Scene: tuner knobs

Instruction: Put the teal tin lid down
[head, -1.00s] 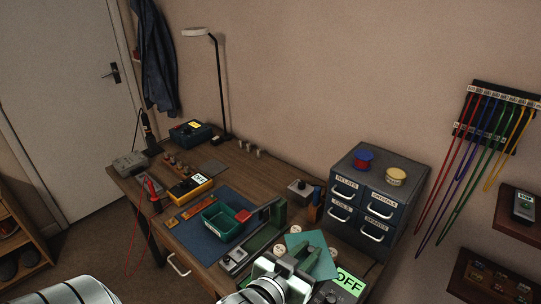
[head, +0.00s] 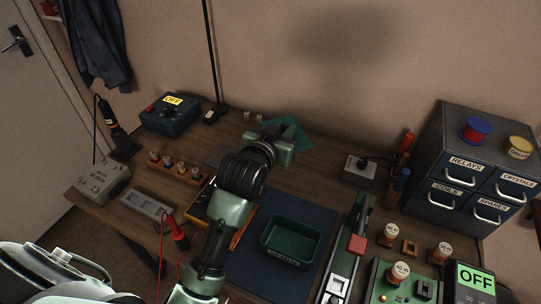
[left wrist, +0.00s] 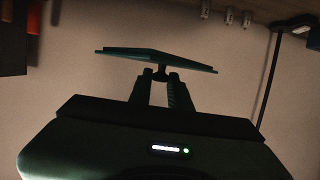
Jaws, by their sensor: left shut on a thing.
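The teal tin lid (head: 292,131) is a thin flat plate near the back edge of the workbench, partly hidden behind my left gripper (head: 280,146) in the head view. The left wrist view shows the lid (left wrist: 155,58) nearly edge-on, with a small knob under it between the fingers of my left gripper (left wrist: 160,80). That gripper is shut on the lid's knob. A gap shows between the lid and the bench in the left wrist view. My right gripper is not in view.
The wooden workbench (head: 325,162) has free room right of the lid. Small metal pieces (head: 252,116) and a lamp pole (head: 213,70) stand left of it. A grey switch box (head: 359,171) is to the right. A dark green tray (head: 291,241) sits in front on a blue mat.

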